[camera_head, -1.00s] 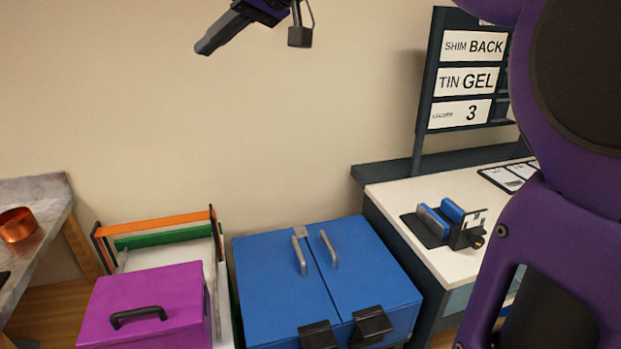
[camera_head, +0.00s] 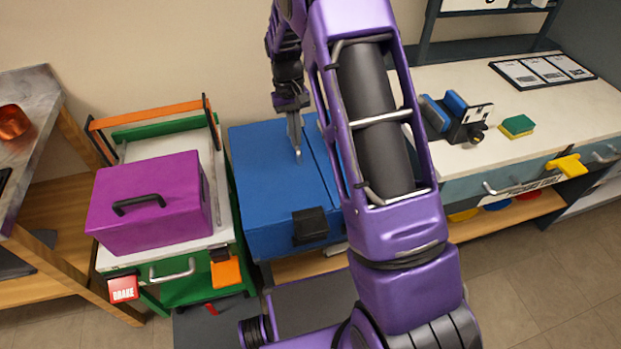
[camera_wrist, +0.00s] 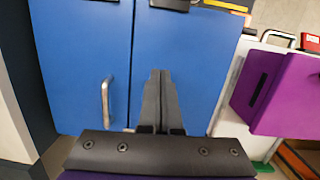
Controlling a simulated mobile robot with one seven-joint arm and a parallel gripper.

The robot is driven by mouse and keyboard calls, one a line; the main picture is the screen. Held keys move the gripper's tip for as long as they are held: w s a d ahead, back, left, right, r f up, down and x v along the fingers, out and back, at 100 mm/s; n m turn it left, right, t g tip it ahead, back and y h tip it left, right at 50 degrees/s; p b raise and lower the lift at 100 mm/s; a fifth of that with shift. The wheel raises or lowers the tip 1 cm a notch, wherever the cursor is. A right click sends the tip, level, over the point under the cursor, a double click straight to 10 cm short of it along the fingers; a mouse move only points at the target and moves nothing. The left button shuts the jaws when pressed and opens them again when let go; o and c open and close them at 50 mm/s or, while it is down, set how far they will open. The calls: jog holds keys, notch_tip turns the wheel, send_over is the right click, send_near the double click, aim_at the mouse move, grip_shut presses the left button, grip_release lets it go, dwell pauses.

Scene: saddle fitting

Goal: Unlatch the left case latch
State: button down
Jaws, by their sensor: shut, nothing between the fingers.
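The blue case (camera_head: 255,165) has a two-part lid with a seam down the middle. Its left latch, a black block (camera_head: 310,225), sits at the front edge of the left half; it also shows at the top of the wrist view (camera_wrist: 170,4). My gripper (camera_wrist: 160,74) is shut and empty, above the lid near the left half's silver handle (camera_head: 297,140), apart from the latch. The other handle (camera_wrist: 107,102) shows in the wrist view. Whether the fingers touch the lid I cannot tell.
A magenta box (camera_head: 150,205) with a black handle stands on a green-framed cart (camera_head: 165,290) left of the case. A white-topped counter (camera_head: 470,170) with a blue-and-black fixture (camera_head: 455,120) is at the right. A wooden bench stands at far left.

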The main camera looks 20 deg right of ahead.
aim_at(313, 205)
jog(key=shift+m+g, duration=0.3)
jog(key=shift+g, duration=0.2)
jog(key=f, duration=0.1)
jog(key=s+d+f, duration=0.1)
jog(key=f, duration=0.1)
jog(key=s+d+f, duration=0.1)
jog(key=f, duration=0.1)
jog(key=shift+f, duration=0.1)
jog(key=shift+f, duration=0.1)
jog(key=x, duration=0.9)
jog(key=shift+a, duration=0.15)
jog(key=s, duration=0.3)
jog(key=shift+f, duration=0.35)
jog(key=shift+s, duration=0.6)
